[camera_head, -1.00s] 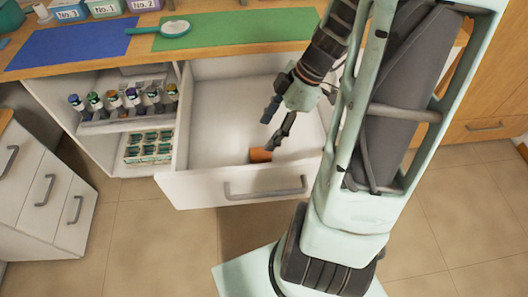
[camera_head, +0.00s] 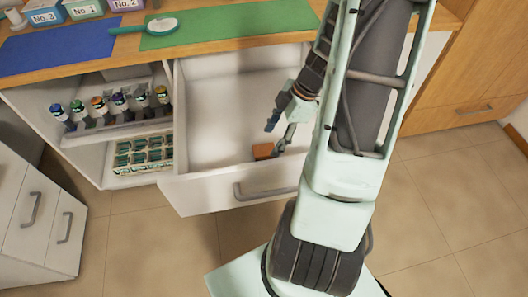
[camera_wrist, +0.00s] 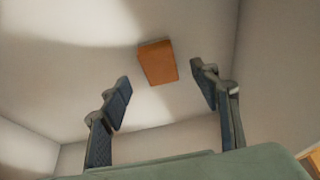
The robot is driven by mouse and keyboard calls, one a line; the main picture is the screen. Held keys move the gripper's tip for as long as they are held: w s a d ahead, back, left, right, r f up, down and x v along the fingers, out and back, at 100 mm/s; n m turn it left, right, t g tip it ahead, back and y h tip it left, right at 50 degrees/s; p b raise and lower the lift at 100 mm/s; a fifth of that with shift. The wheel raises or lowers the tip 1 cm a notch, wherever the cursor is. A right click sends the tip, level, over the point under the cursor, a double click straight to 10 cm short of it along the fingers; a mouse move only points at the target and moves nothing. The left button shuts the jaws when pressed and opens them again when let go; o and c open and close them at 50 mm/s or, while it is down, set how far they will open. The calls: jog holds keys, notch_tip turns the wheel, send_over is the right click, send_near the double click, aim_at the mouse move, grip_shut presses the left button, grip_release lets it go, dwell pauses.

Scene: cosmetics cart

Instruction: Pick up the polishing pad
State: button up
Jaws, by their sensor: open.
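The polishing pad, a small orange-brown block (camera_head: 263,151), lies on the floor of the open white drawer (camera_head: 215,120), near its front wall. In the wrist view the pad (camera_wrist: 158,62) lies beyond the fingertips, between their lines and apart from both. My gripper (camera_head: 277,134) is over the drawer, just right of and above the pad in the head view. In the wrist view its two fingers (camera_wrist: 160,92) are spread wide with nothing between them.
The drawer's front wall with its grey handle (camera_head: 265,192) is close to the pad. A shelf with several small bottles (camera_head: 122,103) and a tray of green items (camera_head: 143,154) is at left. Above is a counter with a blue mat (camera_head: 60,47), a green mat (camera_head: 235,25) and a hand mirror (camera_head: 161,25).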

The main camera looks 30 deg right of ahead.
aim_at(265, 149)
jog(key=x, duration=0.5)
jog(key=shift+a+f, duration=0.1)
jog(key=c, duration=1.3)
